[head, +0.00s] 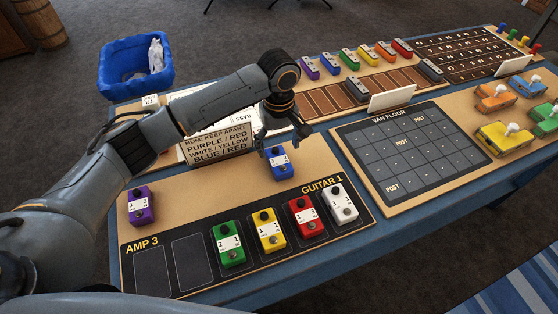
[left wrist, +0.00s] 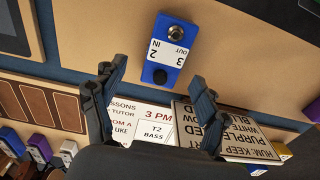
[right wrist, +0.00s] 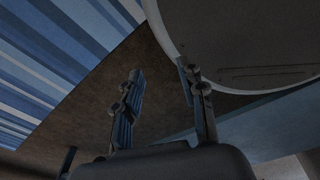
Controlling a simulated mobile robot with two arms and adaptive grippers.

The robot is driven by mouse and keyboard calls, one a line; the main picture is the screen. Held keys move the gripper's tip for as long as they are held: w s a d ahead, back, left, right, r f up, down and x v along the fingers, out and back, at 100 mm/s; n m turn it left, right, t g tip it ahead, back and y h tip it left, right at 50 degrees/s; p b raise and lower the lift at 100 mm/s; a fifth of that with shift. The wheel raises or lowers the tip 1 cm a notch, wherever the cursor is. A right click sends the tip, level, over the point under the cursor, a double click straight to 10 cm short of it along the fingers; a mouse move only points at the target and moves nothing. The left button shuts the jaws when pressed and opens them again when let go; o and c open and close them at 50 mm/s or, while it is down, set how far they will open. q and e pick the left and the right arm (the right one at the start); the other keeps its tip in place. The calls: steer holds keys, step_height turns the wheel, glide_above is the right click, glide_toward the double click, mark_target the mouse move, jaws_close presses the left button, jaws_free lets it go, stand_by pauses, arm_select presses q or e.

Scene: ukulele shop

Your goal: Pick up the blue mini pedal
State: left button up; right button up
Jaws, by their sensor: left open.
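The blue mini pedal (head: 281,163) lies on the tan board, above the pedal row and near the GUITAR 1 label. It carries a white label and a knob. My left gripper (head: 272,143) is open just behind it, with nothing between the fingers. In the left wrist view the blue pedal (left wrist: 170,48) lies ahead of the two open fingers (left wrist: 157,80), apart from both, its label reading IN 2, OUT 3. My right gripper (right wrist: 163,85) shows only in the right wrist view, open and empty, away from the pedals.
A purple pedal (head: 141,206) stands left on the board. Green (head: 228,244), yellow (head: 269,230), red (head: 306,217) and white (head: 340,203) pedals fill slots in front. A sign (head: 218,147) stands left of the gripper. The VAN FLOOR grid (head: 410,150) lies to the right.

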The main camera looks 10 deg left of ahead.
mark_target(278, 156)
arm_select(q)
steer(key=f, duration=0.3)
steer(key=shift+s+a+f, duration=0.15)
steer(key=shift+s+f, duration=0.1)
steer(key=shift+f, duration=0.25)
steer(key=c, duration=1.3)
steer(key=shift+c, duration=0.2)
arm_select(e)
steer(key=shift+s+r, duration=0.2)
steer(key=shift+s, duration=0.5)
arm_select(q)
steer(key=shift+r, duration=0.2)
